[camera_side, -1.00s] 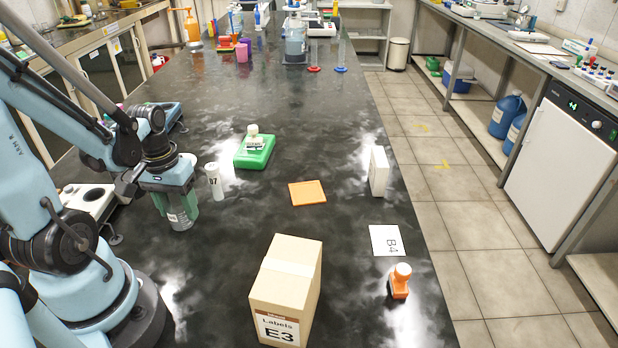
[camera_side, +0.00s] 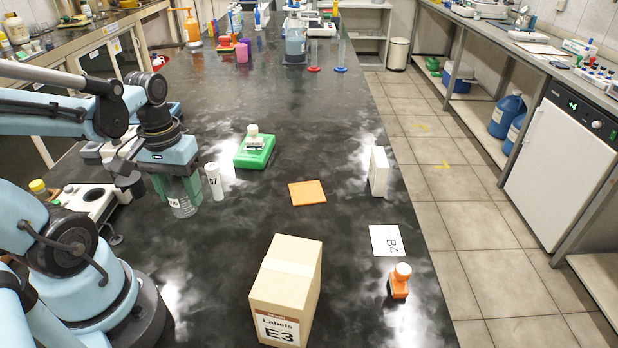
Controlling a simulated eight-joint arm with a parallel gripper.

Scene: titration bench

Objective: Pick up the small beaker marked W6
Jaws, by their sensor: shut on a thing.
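A small clear beaker (camera_side: 183,208) is held upright at the left of the bench, with a small pale label whose marking is too small to read. My gripper (camera_side: 178,190) points down from above with its green fingers shut on the beaker. The fingers cover the beaker's upper part. The beaker's base appears slightly above the dark bench top, though the gap is hard to judge.
A white vial marked 47 (camera_side: 214,181) stands close to the right of the beaker. Behind it is a green box-like item (camera_side: 254,152). Bench between is clear.

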